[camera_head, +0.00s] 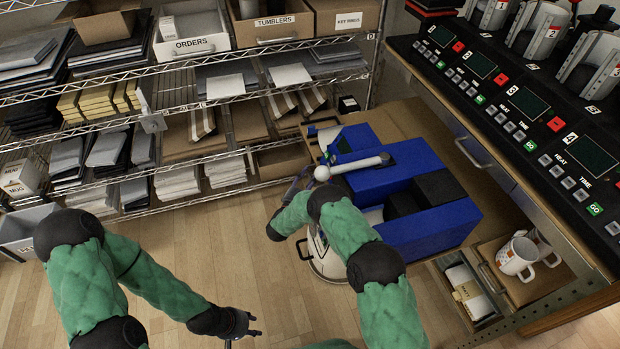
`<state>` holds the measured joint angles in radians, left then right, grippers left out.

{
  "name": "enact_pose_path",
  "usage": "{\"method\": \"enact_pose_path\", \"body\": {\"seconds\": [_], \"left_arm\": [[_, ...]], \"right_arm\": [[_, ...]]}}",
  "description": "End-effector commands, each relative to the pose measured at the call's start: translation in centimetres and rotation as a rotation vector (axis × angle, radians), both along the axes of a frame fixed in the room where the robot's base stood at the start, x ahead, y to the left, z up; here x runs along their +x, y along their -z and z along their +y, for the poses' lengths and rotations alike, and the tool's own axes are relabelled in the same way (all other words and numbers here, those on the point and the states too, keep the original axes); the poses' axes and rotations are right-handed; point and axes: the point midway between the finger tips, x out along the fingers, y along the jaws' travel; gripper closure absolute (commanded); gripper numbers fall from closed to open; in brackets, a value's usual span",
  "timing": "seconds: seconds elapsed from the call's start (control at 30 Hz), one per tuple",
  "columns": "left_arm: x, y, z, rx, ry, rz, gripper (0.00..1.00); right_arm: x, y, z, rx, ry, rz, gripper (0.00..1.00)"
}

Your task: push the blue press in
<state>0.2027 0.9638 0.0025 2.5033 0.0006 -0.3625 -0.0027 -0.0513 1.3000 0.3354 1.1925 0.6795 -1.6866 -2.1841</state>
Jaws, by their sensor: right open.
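The blue press (433,217) sits on a brown board at the right, with a dark block on its top. Its white lever (355,166) lies across the top and ends in a white ball knob (322,173) at the left. My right gripper (299,187) is open beside the press's left side, close to the knob. It is partly hidden behind my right forearm, and I cannot tell whether it touches the press. My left gripper (247,325) is low in the middle over the floor, away from the press; its fingers look apart and empty.
A wire shelf (190,103) with boxes and packets stands behind at the left. A black control counter (520,125) runs along the right. White mugs (516,257) stand in an open drawer at the lower right. The wooden floor (190,255) between is clear.

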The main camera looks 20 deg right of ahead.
Motion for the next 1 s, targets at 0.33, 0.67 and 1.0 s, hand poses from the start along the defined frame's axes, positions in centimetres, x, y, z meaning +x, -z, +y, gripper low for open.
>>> {"method": "enact_pose_path", "body": {"seconds": [0.33, 0.67, 1.0], "left_arm": [[0.0, 0.1, 0.0, 0.000, 0.000, 0.000, 0.60], [0.0, 0.1, 0.0, 0.000, 0.000, 0.000, 0.60], [0.0, 0.0, 0.0, 0.000, 0.000, 0.000, 0.60]], "right_arm": [[0.3, -0.1, -0.2, 0.000, 0.000, -0.001, 0.58], [0.3, -0.1, -0.2, 0.000, 0.000, 0.000, 1.00], [0.3, -0.1, -2.9, 0.000, 0.008, 0.000, 1.00]]}}
